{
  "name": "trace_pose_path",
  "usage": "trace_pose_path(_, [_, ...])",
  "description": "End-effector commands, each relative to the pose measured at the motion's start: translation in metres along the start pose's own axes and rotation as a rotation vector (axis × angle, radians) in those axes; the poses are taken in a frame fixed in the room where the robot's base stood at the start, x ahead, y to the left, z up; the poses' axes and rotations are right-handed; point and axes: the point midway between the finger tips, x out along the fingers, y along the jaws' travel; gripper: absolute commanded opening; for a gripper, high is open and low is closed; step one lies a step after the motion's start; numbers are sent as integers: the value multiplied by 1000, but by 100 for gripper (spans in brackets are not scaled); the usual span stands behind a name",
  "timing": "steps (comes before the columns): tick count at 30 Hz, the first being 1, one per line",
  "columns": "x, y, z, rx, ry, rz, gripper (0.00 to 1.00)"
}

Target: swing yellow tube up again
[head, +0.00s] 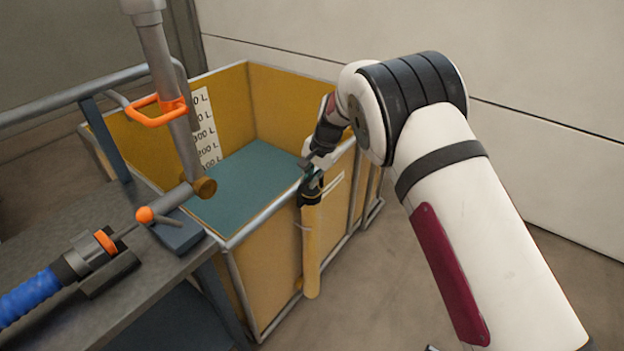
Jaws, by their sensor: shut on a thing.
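My gripper (311,180) is at the tank rim, shut on the tube's top end. The fingers are small in the picture and partly hidden by the wrist.
The tank (262,280) has a metal rim and holds teal liquid (250,178) with a level scale (205,135). At left are a grey bench (75,225), a pipe with an orange handle (158,112) and a blue hose (28,298). Floor at right is clear.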

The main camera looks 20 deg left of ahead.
Motion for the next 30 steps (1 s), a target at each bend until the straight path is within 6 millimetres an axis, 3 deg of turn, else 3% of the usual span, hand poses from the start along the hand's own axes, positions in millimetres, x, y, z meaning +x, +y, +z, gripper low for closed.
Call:
trace_pose_path(1, [-1, -12, 1, -4, 10, -26, 0])
trace_pose_path(2, [-1, -12, 2, -4, 9, -26, 15])
trace_pose_path(4, [-1, -12, 2, -5, 9, -26, 31])
trace_pose_path(21, [-3, -7, 0, -3, 7, -16, 32])
trace_pose_path(26, [-22, -8, 0, -2, 8, -19, 32])
trace_pose_path(30, [-50, -8, 0, -3, 9, -19, 32])
